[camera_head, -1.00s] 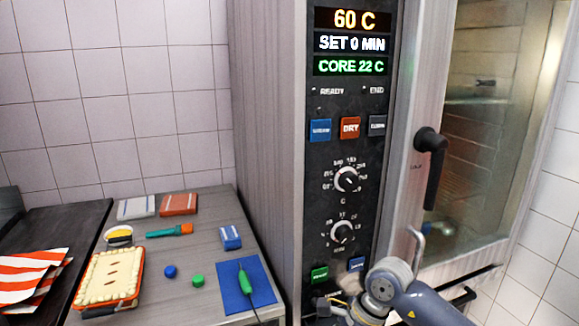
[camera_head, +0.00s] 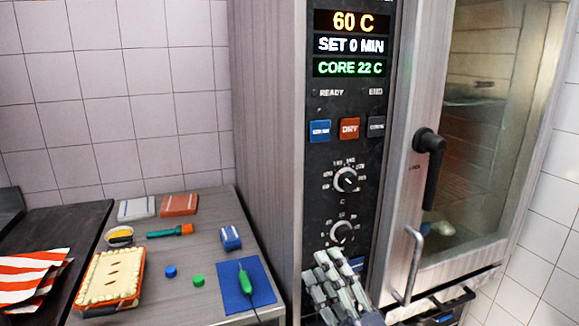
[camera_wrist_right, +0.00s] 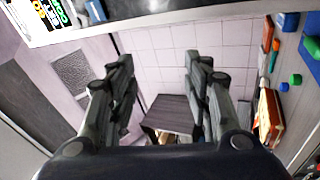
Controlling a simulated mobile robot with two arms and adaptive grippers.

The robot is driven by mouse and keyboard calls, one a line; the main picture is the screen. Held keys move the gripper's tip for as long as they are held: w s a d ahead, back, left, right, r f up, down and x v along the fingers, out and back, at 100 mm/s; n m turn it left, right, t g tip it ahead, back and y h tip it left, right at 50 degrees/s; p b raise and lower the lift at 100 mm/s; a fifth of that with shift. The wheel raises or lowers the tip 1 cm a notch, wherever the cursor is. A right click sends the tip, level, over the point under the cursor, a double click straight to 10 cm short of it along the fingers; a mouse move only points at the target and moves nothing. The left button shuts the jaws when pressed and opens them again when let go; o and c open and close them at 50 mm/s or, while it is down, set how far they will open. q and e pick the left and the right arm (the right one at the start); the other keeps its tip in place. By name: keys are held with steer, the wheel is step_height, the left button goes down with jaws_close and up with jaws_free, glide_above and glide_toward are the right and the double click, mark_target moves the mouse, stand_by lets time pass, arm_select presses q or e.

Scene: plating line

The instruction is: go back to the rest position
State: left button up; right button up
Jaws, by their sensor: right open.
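My right gripper (camera_head: 328,272) is in front of the lower part of the oven's control panel (camera_head: 343,110) in the head view. It covers the area below the lower knob. In the right wrist view my right gripper (camera_wrist_right: 158,85) has its two fingers wide apart with nothing between them. My left gripper is in neither view.
The oven door (camera_head: 490,130) is shut, with a black handle (camera_head: 431,143) and a metal bar handle (camera_head: 411,262). A side table (camera_head: 205,215) at left holds a pie (camera_head: 111,277), a blue mat (camera_head: 233,295) with a green probe (camera_head: 244,278), and small items.

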steer(key=s+d+f+m+g+h, duration=0.4)
steer(key=d+f+m+h, duration=0.3)
steer(key=f, duration=0.4)
steer(key=s+d+f+m+g+h, duration=0.3)
steer(key=d+f+m+g+h, duration=0.15)
steer(key=d+f+m, duration=0.4)
steer(key=s+a+f+m+g+y, duration=0.15)
steer(key=s+f+g, duration=0.25)
steer(key=s+f, duration=0.45)
steer(key=s+f+m+g, duration=0.3)
steer(key=s+f+g, duration=0.25)
steer(key=s, duration=0.55)
step_height(320, 180, down, 27)
steer(key=s, duration=0.3)
steer(key=s+d+f+g, duration=0.1)
steer(key=s+d+f, duration=0.2)
steer(key=s+f, duration=1.1)
steer(key=shift+s+f, duration=0.4)
steer(key=shift+s, duration=0.4)
